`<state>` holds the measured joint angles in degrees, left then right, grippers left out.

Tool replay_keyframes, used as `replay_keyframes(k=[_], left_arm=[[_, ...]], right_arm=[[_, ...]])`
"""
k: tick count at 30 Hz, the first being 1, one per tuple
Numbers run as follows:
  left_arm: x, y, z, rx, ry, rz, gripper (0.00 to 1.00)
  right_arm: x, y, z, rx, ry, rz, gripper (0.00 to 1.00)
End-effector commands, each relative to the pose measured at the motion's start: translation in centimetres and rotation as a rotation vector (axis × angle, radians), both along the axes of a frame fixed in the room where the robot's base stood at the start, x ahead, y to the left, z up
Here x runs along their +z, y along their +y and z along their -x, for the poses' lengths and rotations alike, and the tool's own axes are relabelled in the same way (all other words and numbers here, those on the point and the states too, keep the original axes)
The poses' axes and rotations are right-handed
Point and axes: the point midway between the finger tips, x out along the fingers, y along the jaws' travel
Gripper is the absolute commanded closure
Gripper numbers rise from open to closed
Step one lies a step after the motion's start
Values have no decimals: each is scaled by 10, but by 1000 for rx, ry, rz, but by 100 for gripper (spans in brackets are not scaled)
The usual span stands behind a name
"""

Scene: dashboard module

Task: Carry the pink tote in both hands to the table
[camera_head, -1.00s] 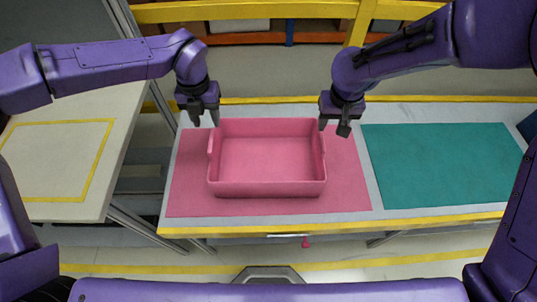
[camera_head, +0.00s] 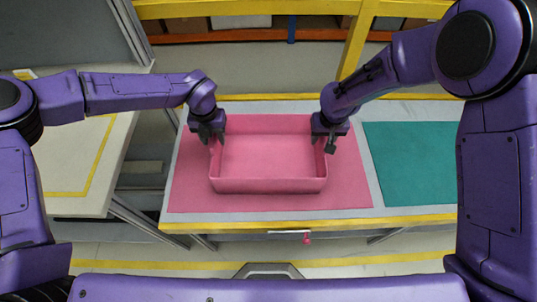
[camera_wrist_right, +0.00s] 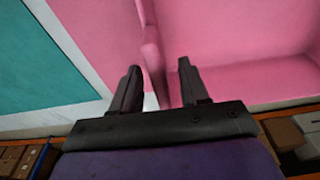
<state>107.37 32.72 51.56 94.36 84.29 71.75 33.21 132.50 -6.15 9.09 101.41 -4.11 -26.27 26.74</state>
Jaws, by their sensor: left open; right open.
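The pink tote (camera_head: 268,186) is an empty open box that stands on a pink mat (camera_head: 345,190) on a bench. My left gripper (camera_head: 211,140) is open at the top of the tote's left side wall. My right gripper (camera_head: 326,146) is open at the tote's right side wall. In the right wrist view the open fingers of my right gripper (camera_wrist_right: 158,85) stand on either side of the tote's wall and handle (camera_wrist_right: 152,50), with gaps showing. How the left fingers sit around the left wall is partly hidden.
A teal mat (camera_head: 410,165) lies on the bench to the right. A pale table (camera_head: 65,190) with a yellow outlined area stands at the left, apart from the bench by a gap. A yellow rail and shelf with boxes (camera_head: 240,21) are behind.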

Motion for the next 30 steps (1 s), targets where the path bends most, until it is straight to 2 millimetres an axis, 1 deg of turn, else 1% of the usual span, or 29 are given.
replay_keyframes(k=[3,4,5,6,8,17,20,23,30], left_arm=[[0,0,0,-1,0,0,55],[0,0,0,-1,0,0,59],[0,0,0,-1,0,0,68],[0,0,0,-1,0,0,81],[0,0,0,-1,0,0,100],[1,0,0,-1,-1,0,100],[5,0,0,-1,-1,0,100],[15,0,0,0,-1,0,100],[48,0,0,0,-1,0,100]], right_arm=[[0,0,0,0,0,0,55],[0,0,0,0,0,0,59],[0,0,0,-1,0,0,68],[0,0,0,-1,0,0,81],[0,0,0,-1,0,0,100],[1,0,0,-1,0,0,100],[5,0,0,-1,-1,0,100],[16,0,0,-1,-1,0,100],[49,-1,0,-1,0,1,100]])
